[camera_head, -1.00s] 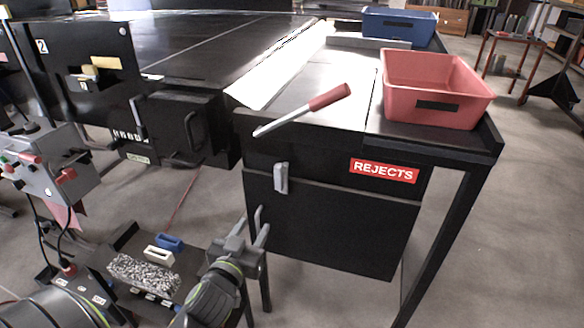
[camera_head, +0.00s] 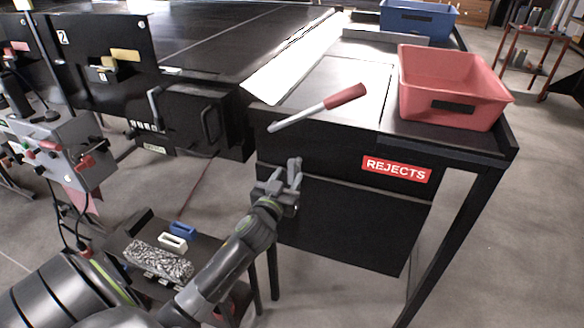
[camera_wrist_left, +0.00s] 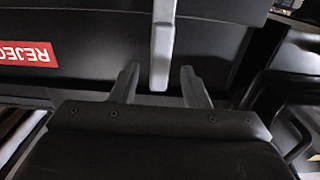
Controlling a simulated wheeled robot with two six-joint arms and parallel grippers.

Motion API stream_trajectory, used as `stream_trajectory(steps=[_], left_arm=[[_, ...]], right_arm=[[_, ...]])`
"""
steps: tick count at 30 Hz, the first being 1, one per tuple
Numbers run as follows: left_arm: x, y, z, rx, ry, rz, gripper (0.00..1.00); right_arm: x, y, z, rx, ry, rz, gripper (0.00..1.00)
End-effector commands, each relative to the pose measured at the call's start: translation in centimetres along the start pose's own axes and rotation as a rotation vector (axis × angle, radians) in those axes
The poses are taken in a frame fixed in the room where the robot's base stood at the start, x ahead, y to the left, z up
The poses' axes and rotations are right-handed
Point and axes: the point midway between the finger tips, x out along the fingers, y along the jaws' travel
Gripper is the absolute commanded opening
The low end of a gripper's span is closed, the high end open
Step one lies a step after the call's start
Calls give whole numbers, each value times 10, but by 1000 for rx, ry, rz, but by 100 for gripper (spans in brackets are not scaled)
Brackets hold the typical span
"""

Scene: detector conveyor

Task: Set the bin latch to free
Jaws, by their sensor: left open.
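The bin latch (camera_head: 295,170) is a short light-grey bar, standing upright on the black front of the rejects bin, left of the red REJECTS sign (camera_head: 397,169). In the left wrist view the latch (camera_wrist_left: 162,45) reaches between the two fingertips of my left gripper (camera_wrist_left: 160,84). The fingers are open, with a gap on each side of the bar. In the head view my left gripper (camera_head: 281,182) is at the latch and partly overlaps it. My right gripper is not in view.
A red bin (camera_head: 450,60) stands on the table top at right. A small stand (camera_head: 125,245) with blocks is lower left. A control box with knobs (camera_head: 60,145) is at far left.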

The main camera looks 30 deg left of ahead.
Motion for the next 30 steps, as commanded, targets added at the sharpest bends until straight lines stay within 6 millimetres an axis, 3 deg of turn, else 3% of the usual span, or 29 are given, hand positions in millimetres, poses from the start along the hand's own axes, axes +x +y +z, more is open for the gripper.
stream_trajectory(steps=[3, 9, 20, 30], left_arm=[[18, 0, -1, 1, 1, 0, 42], [34, 0, -1, 1, 1, 0, 42], [38, 0, 0, 0, 1, 0, 42], [38, 0, 0, 0, 0, 0, 0]], right_arm=[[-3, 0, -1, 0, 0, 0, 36], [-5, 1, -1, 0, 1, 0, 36], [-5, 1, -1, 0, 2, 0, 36], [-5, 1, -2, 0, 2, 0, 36]])
